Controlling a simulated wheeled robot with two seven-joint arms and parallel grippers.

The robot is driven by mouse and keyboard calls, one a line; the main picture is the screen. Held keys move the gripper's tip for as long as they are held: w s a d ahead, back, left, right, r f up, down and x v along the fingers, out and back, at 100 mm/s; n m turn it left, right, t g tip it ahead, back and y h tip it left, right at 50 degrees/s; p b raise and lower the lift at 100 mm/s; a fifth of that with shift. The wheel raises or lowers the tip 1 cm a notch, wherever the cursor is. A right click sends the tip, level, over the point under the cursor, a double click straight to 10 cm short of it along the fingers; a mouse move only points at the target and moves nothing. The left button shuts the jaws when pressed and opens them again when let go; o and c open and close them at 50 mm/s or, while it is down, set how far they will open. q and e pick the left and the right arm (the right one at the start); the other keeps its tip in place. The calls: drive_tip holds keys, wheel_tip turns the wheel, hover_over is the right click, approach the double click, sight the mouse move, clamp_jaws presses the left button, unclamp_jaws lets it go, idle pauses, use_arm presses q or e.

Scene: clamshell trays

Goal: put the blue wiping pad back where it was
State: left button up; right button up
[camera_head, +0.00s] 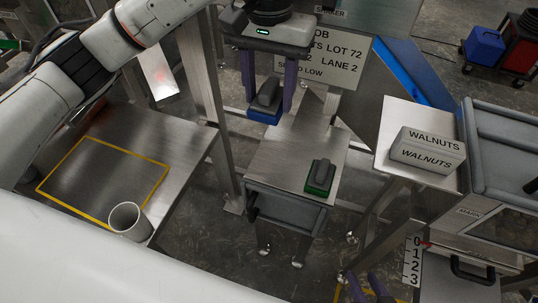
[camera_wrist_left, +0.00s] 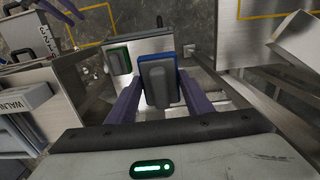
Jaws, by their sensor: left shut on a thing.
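The blue wiping pad (camera_head: 264,114) has a blue base and a grey grip block. My left gripper (camera_head: 268,98) reaches down with purple fingers, shut on the pad's grey block. The left wrist view also shows the pad (camera_wrist_left: 157,82) between the fingers. The pad is at the far left edge of the small cart's steel top (camera_head: 285,150); I cannot tell whether it touches it. A green pad (camera_head: 319,180) with a grey block lies on the cart's near right part. My right gripper's purple fingers (camera_head: 368,288) show partly at the bottom edge; their opening is unclear.
A steel table (camera_head: 185,135) with a yellow-outlined area and a white cup (camera_head: 128,220) stands at left. At right, a WALNUTS box (camera_head: 428,149) sits on a stand. A steel post (camera_head: 203,90) and a sign (camera_head: 330,60) are close to my left gripper.

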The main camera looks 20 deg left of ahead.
sight(269, 165)
use_arm(q)
wheel_tip(269, 165, down, 19)
drive_tip(key=shift+f+b, duration=0.1)
drive_tip(key=shift+b, duration=0.2)
drive_tip(key=shift+f+b, duration=0.25)
drive_tip(key=shift+b, duration=0.05)
drive_tip(key=o, duration=0.9)
drive_tip(key=shift+r, duration=0.1)
drive_tip(key=shift+o, duration=0.2)
wheel_tip(269, 165, up, 12)
drive_tip(key=shift+r+p, duration=0.2)
drive_tip(key=shift+p, duration=0.15)
